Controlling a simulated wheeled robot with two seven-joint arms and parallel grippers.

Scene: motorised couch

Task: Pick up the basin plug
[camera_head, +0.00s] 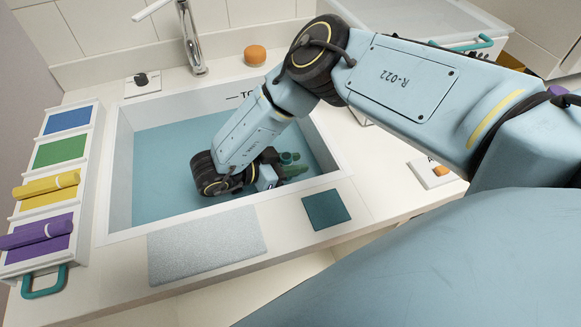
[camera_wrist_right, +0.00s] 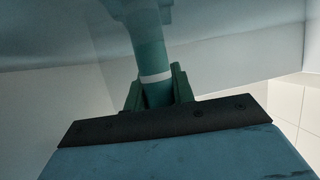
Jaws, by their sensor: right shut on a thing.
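My right arm reaches down into the sink basin (camera_head: 122,160), which has white walls and a blue floor or water surface. My right gripper (camera_head: 290,172) is low in the basin, near its right side. In the right wrist view, its green fingers (camera_wrist_right: 157,92) are shut around a teal cylinder with a white band, which looks like the basin plug (camera_wrist_right: 148,45). The cylinder's far end runs out of the top of that view. In the head view, the held part is small and hard to tell from the green fingers. My left gripper is not in view.
A faucet (camera_head: 192,45) and an orange knob (camera_head: 255,55) stand behind the basin. A rack (camera_head: 88,170) with coloured panels and yellow and purple rolls is at left. A grey mat (camera_head: 205,245) and a dark teal square (camera_head: 326,209) lie in front.

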